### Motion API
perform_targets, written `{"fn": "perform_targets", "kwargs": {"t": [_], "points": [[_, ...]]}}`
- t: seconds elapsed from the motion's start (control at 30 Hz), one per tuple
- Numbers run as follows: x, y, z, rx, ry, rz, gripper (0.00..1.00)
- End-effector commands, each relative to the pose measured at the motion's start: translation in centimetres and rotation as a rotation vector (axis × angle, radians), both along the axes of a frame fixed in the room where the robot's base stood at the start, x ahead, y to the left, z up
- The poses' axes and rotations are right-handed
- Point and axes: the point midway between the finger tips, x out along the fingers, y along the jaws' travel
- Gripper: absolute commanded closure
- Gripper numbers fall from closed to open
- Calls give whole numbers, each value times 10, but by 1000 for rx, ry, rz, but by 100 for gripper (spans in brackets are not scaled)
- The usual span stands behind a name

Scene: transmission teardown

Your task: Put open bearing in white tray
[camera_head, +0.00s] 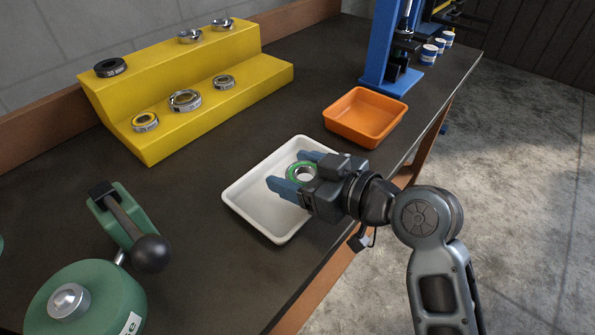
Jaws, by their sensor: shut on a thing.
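My gripper (288,170) reaches in from the right and is over the white tray (250,211). Its two blue fingers are shut on a ring-shaped bearing (293,174) with a green band and a metal inner ring. The bearing shows between the fingers, above the tray's floor or close to it; I cannot tell whether it touches. The tray is otherwise empty where I can see it, and its right side is partly hidden by my gripper.
A yellow stepped stand (190,80) with several bearings is at the back left. An orange tray (365,117) lies beyond the white tray. A blue press (391,50) stands at the back. A green device with a black ball handle (150,253) is at the front left.

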Motion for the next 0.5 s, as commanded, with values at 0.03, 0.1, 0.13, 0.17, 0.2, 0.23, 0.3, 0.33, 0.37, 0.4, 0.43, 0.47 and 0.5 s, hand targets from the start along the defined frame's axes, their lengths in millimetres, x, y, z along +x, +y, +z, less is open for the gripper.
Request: {"fn": "perform_targets", "kwargs": {"t": [0.03, 0.1, 0.13, 0.17, 0.2, 0.23, 0.3, 0.33, 0.37, 0.4, 0.43, 0.47, 0.5], "points": [[0, 0, -4, 2, 1, -1, 74], [0, 0, -5, 1, -1, -1, 74], [0, 0, -5, 2, -2, -1, 74], [0, 0, -4, 2, -2, -1, 74], [0, 0, -4, 2, -2, -1, 74], [0, 0, -4, 1, -1, -1, 74], [0, 0, -5, 1, -1, -1, 74], [0, 0, -6, 1, -1, -1, 74], [0, 0, -7, 1, -1, -1, 74], [0, 0, -9, 1, -1, -1, 74], [0, 0, -9, 1, -1, -1, 74], [0, 0, -10, 1, -1, -1, 74], [0, 0, -11, 1, -1, -1, 74]]}}
